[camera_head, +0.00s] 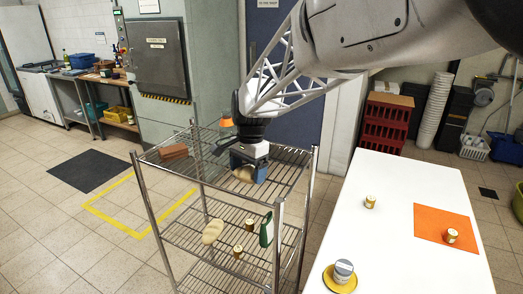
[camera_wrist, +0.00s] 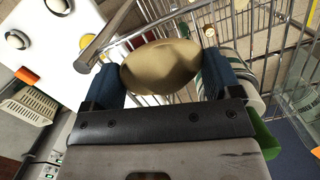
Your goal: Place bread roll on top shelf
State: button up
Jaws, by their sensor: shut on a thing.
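My gripper (camera_head: 246,172) is over the front right part of the top shelf (camera_head: 285,168) of a wire rack. It is shut on a tan bread roll (camera_head: 242,174). In the wrist view the bread roll (camera_wrist: 160,66) sits between the two blue fingers (camera_wrist: 162,82), with wire bars beyond it. I cannot tell whether the roll touches the shelf. A second pale, roll-like item (camera_head: 212,231) lies on the middle shelf.
A brown block (camera_head: 174,152) is on the top shelf's left. Small jars (camera_head: 238,252) and a green-and-white container (camera_head: 266,229) stand on the middle shelf. Rack posts (camera_head: 145,200) rise at the corners. A white table (camera_head: 400,220) with jars and an orange mat (camera_head: 430,219) is at right.

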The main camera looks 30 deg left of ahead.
jog(key=s+a, duration=0.4)
jog(key=a, duration=0.5)
jog(key=shift+s+a+r, duration=0.25)
jog(key=shift+r, duration=0.05)
jog(key=shift+w+a, duration=0.1)
send_over(199, 165)
jog(key=shift+w+f, duration=0.3)
jog(key=shift+f, duration=0.45)
jog(key=shift+f, duration=1.75)
jog(key=shift+f, duration=0.1)
jog(key=o, duration=0.8)
jog(key=shift+c, duration=0.2)
